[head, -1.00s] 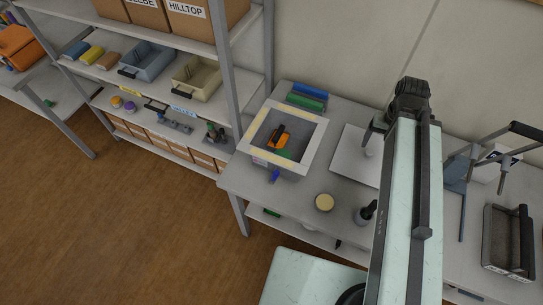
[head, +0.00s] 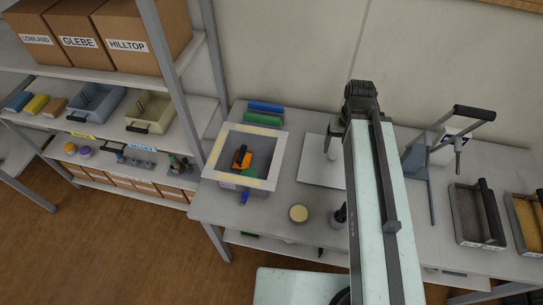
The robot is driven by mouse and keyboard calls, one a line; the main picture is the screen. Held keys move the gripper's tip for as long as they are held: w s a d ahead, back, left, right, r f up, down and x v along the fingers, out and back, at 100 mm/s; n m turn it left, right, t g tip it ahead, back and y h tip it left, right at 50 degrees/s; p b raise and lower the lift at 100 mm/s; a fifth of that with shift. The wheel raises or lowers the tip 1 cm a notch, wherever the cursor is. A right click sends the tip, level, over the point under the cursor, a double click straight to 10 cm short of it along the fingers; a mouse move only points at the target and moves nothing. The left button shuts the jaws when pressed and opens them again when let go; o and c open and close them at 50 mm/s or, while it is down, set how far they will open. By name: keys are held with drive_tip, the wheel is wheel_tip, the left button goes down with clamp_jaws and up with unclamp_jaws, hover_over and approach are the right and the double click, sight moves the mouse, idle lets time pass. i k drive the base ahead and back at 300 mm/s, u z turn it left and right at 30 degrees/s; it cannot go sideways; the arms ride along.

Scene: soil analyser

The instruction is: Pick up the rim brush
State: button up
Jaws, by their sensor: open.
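I cannot say for sure which thing is the rim brush. A small dark upright item (head: 340,213), perhaps a brush in a round holder, stands on the bench beside my arm, partly hidden by it. A small blue item (head: 243,198) is at the front of a square box with a pale rim (head: 275,160). An orange and black tool (head: 242,157) and something green lie inside that box. My gripper (head: 336,130) is at the far end of my arm, over the white board (head: 316,170). It is open, small and partly hidden, with nothing seen in it.
Green and blue rolls (head: 263,117) lie at the back. A stand with a black handle (head: 474,112) and trays (head: 465,215) are at right. Shelves (head: 180,90) with bins and cartons stand at left.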

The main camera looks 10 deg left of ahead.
sight(342, 213)
drive_tip(key=k, duration=0.5)
drive_tip(key=z, duration=0.6)
drive_tip(key=k, duration=1)
drive_tip(key=u, duration=1.65)
drive_tip(key=i, duration=1)
drive_tip(key=z, duration=0.05)
